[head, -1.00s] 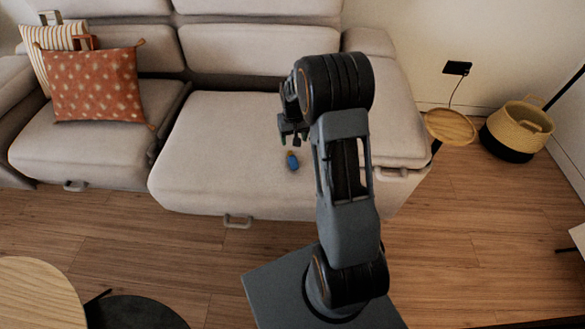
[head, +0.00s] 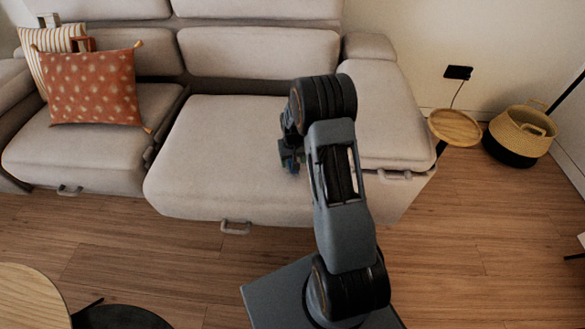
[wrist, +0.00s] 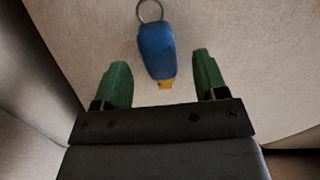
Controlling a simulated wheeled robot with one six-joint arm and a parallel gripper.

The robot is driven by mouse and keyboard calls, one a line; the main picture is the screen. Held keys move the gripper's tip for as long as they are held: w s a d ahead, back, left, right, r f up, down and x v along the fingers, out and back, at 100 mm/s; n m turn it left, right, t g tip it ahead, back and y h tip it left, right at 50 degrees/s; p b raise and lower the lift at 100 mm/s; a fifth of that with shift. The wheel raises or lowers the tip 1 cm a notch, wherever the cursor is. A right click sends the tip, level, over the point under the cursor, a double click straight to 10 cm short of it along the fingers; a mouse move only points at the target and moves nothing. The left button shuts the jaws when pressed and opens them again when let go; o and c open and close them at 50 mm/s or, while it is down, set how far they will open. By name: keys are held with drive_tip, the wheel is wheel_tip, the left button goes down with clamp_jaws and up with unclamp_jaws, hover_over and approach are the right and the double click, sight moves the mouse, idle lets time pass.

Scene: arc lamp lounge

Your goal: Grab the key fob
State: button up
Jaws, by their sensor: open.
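The key fob (wrist: 157,50) is blue with a yellow end and a metal ring. It lies on the pale sofa seat (head: 215,150). In the wrist view its yellow end points toward my gripper (wrist: 162,80), and its ring is on the far side. My gripper is open, with its green fingertips to either side of the fob's near end and nothing held.
A patterned orange cushion (head: 92,88) and a striped cushion (head: 38,65) lean at the sofa's left. A small round side table (head: 455,127) and a woven basket (head: 520,132) stand at the right. The seat left of my gripper is clear.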

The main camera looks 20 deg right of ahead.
drive_tip(key=shift+f, duration=0.85)
drive_tip(key=c, duration=1)
